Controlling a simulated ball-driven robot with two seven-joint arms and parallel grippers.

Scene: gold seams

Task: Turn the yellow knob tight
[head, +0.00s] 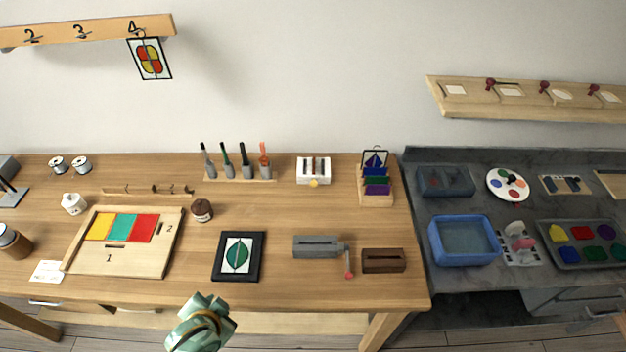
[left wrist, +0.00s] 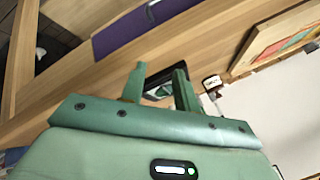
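The yellow knob (head: 314,183) is small and sits at the front of a white box (head: 313,164) with several slots or bars on top. The box stands near the back of the wooden table, right of the middle. My left gripper shows in the left wrist view (left wrist: 160,85), with its two green fingers apart and nothing clearly held between them. A green part of my arm shows at the front table edge in the head view, far from the knob; its fingertips cannot be made out there. My right gripper is in neither view.
A tool rack (head: 240,175) stands left of the box, and a holder with coloured cards (head: 376,190) stands right. A black frame (head: 238,257), a grey block with a crank (head: 316,246) and a brown block (head: 384,261) lie in front. Wood between frame and box is clear.

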